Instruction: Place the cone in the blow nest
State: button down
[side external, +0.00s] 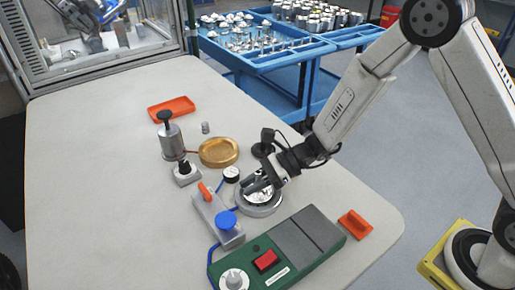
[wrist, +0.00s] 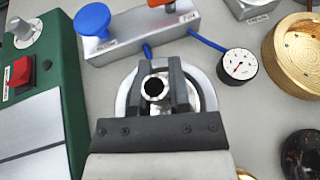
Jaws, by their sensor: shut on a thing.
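The cone (wrist: 153,95) is a shiny metal piece with a round dark hole at its top. My gripper (wrist: 158,84) is shut on it, one finger on each side. The blow nest (side external: 259,209) is a round silver cup on the table, and its pale rim (wrist: 208,92) shows around the fingers in the wrist view. In the side view my gripper (side external: 258,186) is right over the nest and hides part of it. I cannot tell whether the cone touches the nest, and its lower part is hidden.
A grey valve box (side external: 213,215) with blue and orange knobs stands beside the nest, with a gauge (side external: 231,174) behind. A green control box (side external: 285,250) is in front. A brass dish (side external: 218,152) and a dark round piece (side external: 262,150) stand behind.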

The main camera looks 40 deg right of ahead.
jog(key=shift+f, duration=0.35)
jog(key=c, duration=0.6)
grip_release()
jog(key=shift+r, duration=0.15)
jog(key=shift+d+r, duration=0.1)
jog(key=shift+d, duration=0.05)
jog(key=v, duration=1.1)
jog(key=shift+s+d, duration=0.15)
jog(key=shift+d, duration=0.2)
